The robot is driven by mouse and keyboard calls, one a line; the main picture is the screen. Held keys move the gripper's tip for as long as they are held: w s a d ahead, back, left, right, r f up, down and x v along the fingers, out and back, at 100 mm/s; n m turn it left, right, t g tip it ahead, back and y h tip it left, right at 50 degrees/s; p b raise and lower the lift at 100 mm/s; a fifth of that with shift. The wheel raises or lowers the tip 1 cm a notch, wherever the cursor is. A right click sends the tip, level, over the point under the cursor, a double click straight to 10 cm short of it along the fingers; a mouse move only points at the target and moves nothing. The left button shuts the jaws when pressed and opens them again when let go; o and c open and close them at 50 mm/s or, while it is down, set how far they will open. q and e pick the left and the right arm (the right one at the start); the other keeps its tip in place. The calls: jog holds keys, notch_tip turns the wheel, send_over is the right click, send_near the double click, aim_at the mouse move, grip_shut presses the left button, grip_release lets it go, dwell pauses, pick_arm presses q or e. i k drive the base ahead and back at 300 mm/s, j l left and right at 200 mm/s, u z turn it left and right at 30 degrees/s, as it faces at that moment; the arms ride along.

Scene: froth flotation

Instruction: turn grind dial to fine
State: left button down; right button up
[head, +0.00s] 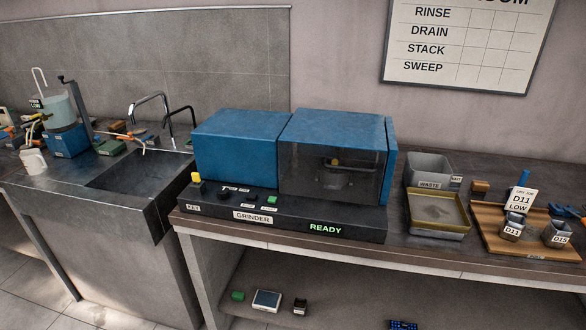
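The grinder (240,143) is a blue machine with a dark see-through front window (330,170) on its right half. Its black front panel (285,226) carries a "GRINDER" label and a lit green "READY" display (325,228). Neither of my grippers is in view.
A sink (135,178) with a tap is left of the grinder. Right of it are a grey waste bin (430,169), a sand-filled tray (438,228) and a wooden tray (488,245) with labelled cups. The floor space before the grinder bench is clear.

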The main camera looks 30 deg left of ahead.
aim_at(222, 192)
jog(key=u, duration=1.3)
